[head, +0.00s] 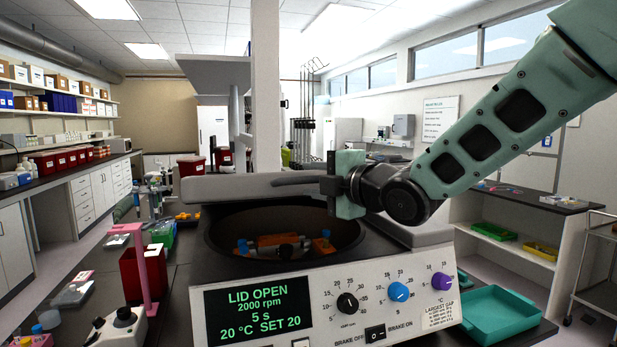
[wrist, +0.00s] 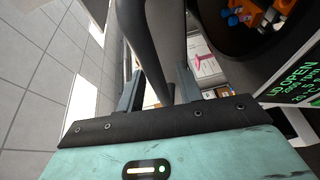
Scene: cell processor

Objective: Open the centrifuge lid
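The centrifuge (head: 270,270) stands in front of me with its round dark bowl (head: 225,225) uncovered. Its display (head: 258,311) reads "LID OPEN". The grey lid (head: 240,187) is seen nearly edge-on behind the bowl, with a darker curved edge (head: 300,181) reaching to my gripper (head: 326,183). In the wrist view my gripper (wrist: 158,92) has its two fingers apart, with a dark curved part of the lid (wrist: 166,50) between them. A small gap shows beside the left finger, so it does not look clamped. The fingertips are mostly hidden in the head view.
Orange and blue tube holders (head: 280,242) sit in the bowl. A pink stand (head: 137,265) and a dark red box (head: 130,275) stand to the left. A teal tray (head: 505,312) lies to the right. A white post (head: 265,90) rises behind the centrifuge.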

